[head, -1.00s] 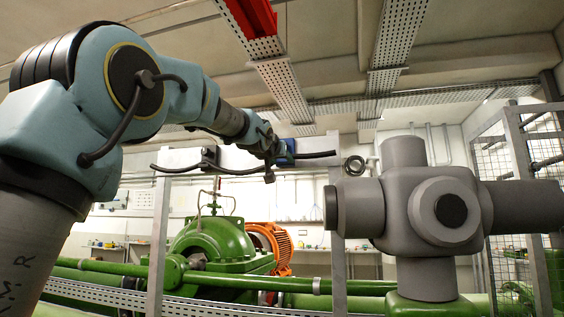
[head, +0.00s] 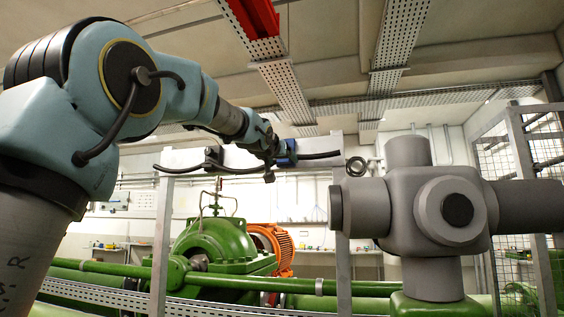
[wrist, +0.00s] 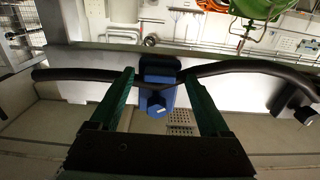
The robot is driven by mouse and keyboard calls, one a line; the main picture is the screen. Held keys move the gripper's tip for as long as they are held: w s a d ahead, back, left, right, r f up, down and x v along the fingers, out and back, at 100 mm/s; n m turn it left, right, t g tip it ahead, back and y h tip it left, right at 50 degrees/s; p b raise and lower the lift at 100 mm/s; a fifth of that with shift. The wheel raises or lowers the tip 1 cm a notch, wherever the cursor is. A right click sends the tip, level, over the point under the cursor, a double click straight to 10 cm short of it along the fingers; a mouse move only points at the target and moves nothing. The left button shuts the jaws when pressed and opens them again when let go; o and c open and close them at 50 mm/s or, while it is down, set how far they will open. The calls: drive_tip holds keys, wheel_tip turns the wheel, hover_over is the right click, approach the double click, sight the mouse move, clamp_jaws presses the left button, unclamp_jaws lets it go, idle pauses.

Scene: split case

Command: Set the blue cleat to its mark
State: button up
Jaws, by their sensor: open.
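The blue cleat (head: 287,150) sits on the pale overhead beam, at the black cable, near the beam's right half. In the wrist view the blue cleat (wrist: 158,98) shows in the middle, between my two green fingers. My gripper (wrist: 159,76) is open, with one finger on each side of the cleat; I cannot tell whether either touches it. In the head view my gripper (head: 268,151) is just left of the cleat and partly hides it. The black cable (wrist: 240,67) runs to both sides of the cleat. I cannot make out its mark.
A black cleat (head: 213,156) holds the cable farther left on the beam (head: 180,158). A grey valve body (head: 448,215) stands at the right, close to the camera. A green pump (head: 217,243) and orange motor (head: 272,246) are below and behind the beam.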

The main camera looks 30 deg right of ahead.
drive_tip(key=b+v, duration=0.3)
drive_tip(key=v, duration=0.7)
drive_tip(key=shift+a, duration=0.1)
drive_tip(key=w+a+f+n+g+y+p, duration=0.1)
drive_tip(key=w+a+f+y, duration=0.25)
drive_tip(key=f, duration=0.55)
drive_tip(key=w+a+f+n+g+y+p, duration=0.1)
drive_tip(key=w+a+f+y+p, duration=0.1)
drive_tip(key=w+a+f, duration=0.45)
drive_tip(key=s+a+f+n+g+y+p, duration=0.15)
drive_tip(key=a+f, duration=0.25)
drive_tip(key=f, duration=0.4)
drive_tip(key=s+a+f+g+y+p, duration=0.1)
drive_tip(key=a+f+y, duration=0.1)
drive_tip(key=a+f, duration=0.45)
drive_tip(key=s+a+f+n+g+y+p, duration=0.3)
drive_tip(key=s+a+f+g, duration=0.4)
drive_tip(key=s+a+f, duration=0.9)
drive_tip(key=s+f+n+p, duration=0.1)
drive_tip(key=s+f, duration=0.2)
drive_tip(key=f, duration=0.2)
drive_tip(key=shift+s+a, duration=0.2)
drive_tip(key=shift+a, duration=0.2)
